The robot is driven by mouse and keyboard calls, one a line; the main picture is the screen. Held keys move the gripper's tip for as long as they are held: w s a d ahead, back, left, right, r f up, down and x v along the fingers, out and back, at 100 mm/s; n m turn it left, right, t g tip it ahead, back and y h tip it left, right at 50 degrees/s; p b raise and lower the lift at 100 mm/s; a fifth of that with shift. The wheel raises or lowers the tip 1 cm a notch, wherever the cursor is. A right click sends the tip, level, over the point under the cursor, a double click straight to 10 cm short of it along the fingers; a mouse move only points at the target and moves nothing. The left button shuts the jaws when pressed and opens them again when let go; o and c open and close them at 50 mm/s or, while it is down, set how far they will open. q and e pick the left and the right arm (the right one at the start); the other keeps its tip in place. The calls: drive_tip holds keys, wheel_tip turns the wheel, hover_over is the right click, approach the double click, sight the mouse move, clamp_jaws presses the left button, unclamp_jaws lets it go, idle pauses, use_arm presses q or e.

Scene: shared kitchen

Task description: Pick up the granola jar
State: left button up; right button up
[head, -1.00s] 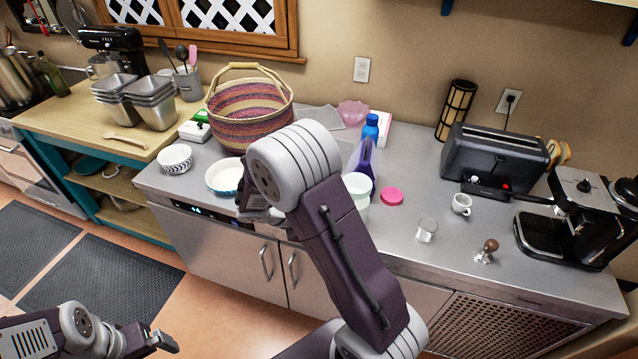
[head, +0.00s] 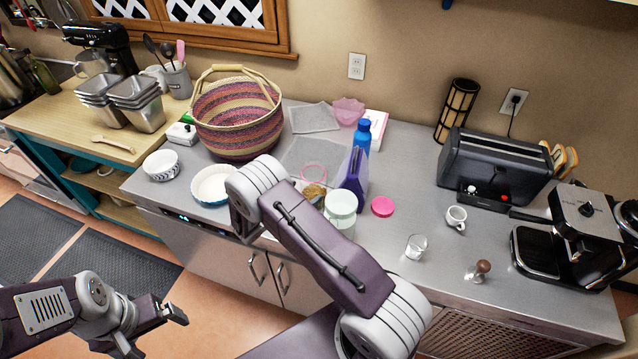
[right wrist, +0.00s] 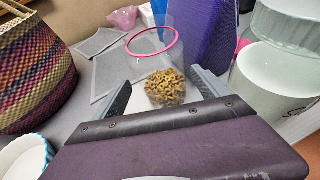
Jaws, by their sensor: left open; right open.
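The granola jar is clear with a pink rim and holds brown granola rings low inside. In the head view the jar (head: 314,188) stands on the counter, its lower part hidden behind my right arm. In the right wrist view the jar (right wrist: 166,88) is upright, ahead of and between the fingers of my right gripper (right wrist: 161,78). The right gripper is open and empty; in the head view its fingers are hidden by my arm. A pink lid (head: 382,206) lies on the counter to the right. My left gripper (head: 180,312) is open and empty, low over the floor.
A pale green-white container (head: 341,207) stands close right of the jar. A purple box-like item (head: 355,172) and a blue bottle (head: 363,135) stand behind. A woven basket (head: 238,118) and white dish (head: 212,185) are to the left.

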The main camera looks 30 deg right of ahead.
drive_tip(key=shift+r, duration=0.25)
drive_tip(key=shift+a, duration=0.1)
drive_tip(key=shift+w+d+f, duration=0.25)
drive_tip(key=shift+f, duration=0.05)
drive_tip(key=p+x, duration=0.2)
drive_tip(key=x, duration=0.3)
drive_tip(key=shift+s+d+r+p, duration=0.1)
drive_tip(key=shift+d+r+p, duration=0.1)
drive_tip(key=shift+d+p, duration=0.25)
drive_tip(key=shift+d+f, duration=0.1)
drive_tip(key=shift+d, duration=0.15)
drive_tip(key=shift+a, duration=0.15)
drive_tip(key=shift+w+f, duration=0.1)
drive_tip(key=shift+w, duration=0.1)
drive_tip(key=c, duration=1.3)
drive_tip(key=shift+o, duration=0.2)
drive_tip(key=shift+r, duration=0.35)
use_arm(q)
drive_tip(key=shift+s+a+r+b, duration=0.1)
drive_tip(key=shift+a+r+b, duration=0.45)
drive_tip(key=shift+b, duration=0.55)
use_arm(e)
wheel_tip(320, 180, up, 9)
drive_tip(key=shift+r, duration=0.2)
